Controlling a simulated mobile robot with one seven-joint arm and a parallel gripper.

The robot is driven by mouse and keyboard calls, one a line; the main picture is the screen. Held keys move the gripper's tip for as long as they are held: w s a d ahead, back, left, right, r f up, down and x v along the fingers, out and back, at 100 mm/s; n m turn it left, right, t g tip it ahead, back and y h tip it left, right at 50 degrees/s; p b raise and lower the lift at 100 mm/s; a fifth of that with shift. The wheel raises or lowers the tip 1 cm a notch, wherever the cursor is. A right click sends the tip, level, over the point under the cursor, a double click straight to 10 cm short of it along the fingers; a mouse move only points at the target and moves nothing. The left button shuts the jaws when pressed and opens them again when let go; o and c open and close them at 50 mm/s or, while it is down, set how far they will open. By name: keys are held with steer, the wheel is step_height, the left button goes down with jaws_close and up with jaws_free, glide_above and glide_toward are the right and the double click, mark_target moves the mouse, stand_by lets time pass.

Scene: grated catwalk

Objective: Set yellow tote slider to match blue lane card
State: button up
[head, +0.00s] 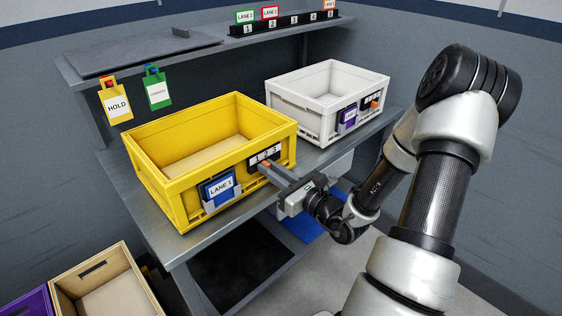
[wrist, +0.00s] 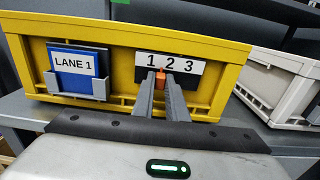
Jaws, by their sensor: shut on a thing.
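The yellow tote (head: 250,165) stands on the metal bench, and its front face fills much of the wrist view (wrist: 215,85). A blue card reading LANE 1 (head: 221,186) sits in a grey holder on that face; the wrist view shows it at left (wrist: 75,72). To its right is a strip marked 1, 2, 3 (wrist: 190,65) with an orange slider (wrist: 160,75). The slider shows below the strip, between 1 and 2 from this angle. My gripper (wrist: 161,88) is shut on the slider, its fingers partly hiding it and the track.
A white tote (head: 290,108) with a purple card and its own orange slider stands right of the yellow one. HOLD (head: 117,105) and green tags hang from the shelf above. Lane cards stand in a numbered black rack (head: 285,24). A tan bin (head: 105,285) is low at left.

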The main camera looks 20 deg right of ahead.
steer(key=shift+s+a, duration=0.3)
steer(key=shift+a, duration=0.5)
stand_by(0.5)
steer(key=o, duration=0.6)
steer(key=v, duration=0.7)
steer(key=shift+p, duration=0.3)
